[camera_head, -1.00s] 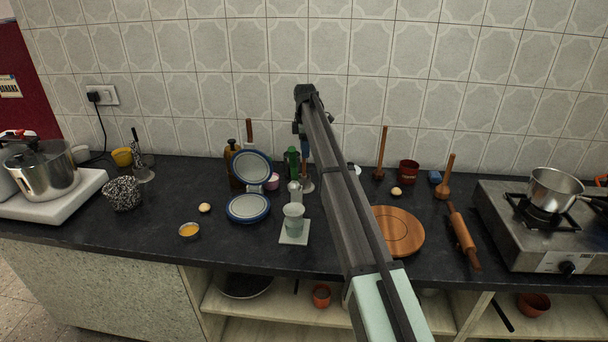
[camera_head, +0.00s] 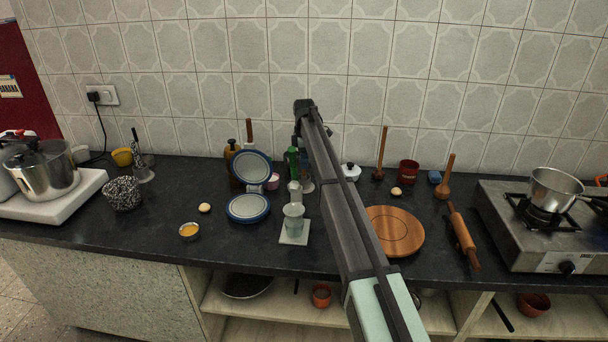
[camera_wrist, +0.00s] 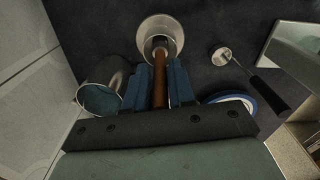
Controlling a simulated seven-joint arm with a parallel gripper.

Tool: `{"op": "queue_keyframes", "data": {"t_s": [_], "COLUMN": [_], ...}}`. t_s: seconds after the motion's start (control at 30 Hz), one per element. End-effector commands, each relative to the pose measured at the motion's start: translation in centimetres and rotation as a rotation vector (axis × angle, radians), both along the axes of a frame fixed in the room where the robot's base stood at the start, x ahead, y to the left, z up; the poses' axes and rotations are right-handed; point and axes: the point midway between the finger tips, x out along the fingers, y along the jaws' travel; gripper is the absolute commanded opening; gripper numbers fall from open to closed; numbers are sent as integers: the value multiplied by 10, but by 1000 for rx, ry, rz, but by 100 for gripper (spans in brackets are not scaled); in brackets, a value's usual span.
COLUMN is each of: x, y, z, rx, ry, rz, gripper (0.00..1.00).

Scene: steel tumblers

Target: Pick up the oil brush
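A slim brown wooden handle (camera_wrist: 159,68), which I take to be the oil brush, stands in a steel tumbler (camera_wrist: 148,27) in the wrist view. Its lower end is inside the tumbler and cannot be made out. My gripper (camera_wrist: 160,90) has its two blue fingers on either side of the handle. Narrow gaps seem to show between handle and fingers, so it looks open around it. In the head view my arm hides most of the gripper and the handle; a steel tumbler (camera_head: 307,186) shows beside the arm.
Another tumbler (camera_wrist: 103,96) lies close to the left finger. The tiled wall (camera_wrist: 35,60) is close behind. A green bottle (camera_head: 291,162) and white pot (camera_head: 350,172) stand near the arm.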

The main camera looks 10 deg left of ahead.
Motion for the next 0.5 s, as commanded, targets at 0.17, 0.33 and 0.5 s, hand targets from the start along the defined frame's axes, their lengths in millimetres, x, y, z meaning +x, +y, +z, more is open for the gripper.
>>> {"op": "queue_keyframes", "data": {"t_s": [0.17,0.33,0.5], "x": [0,0,0], "y": [0,0,0], "z": [0,0,0], "rx": [0,0,0], "ry": [0,0,0], "rz": [0,0,0], "gripper": [6,0,0]}}
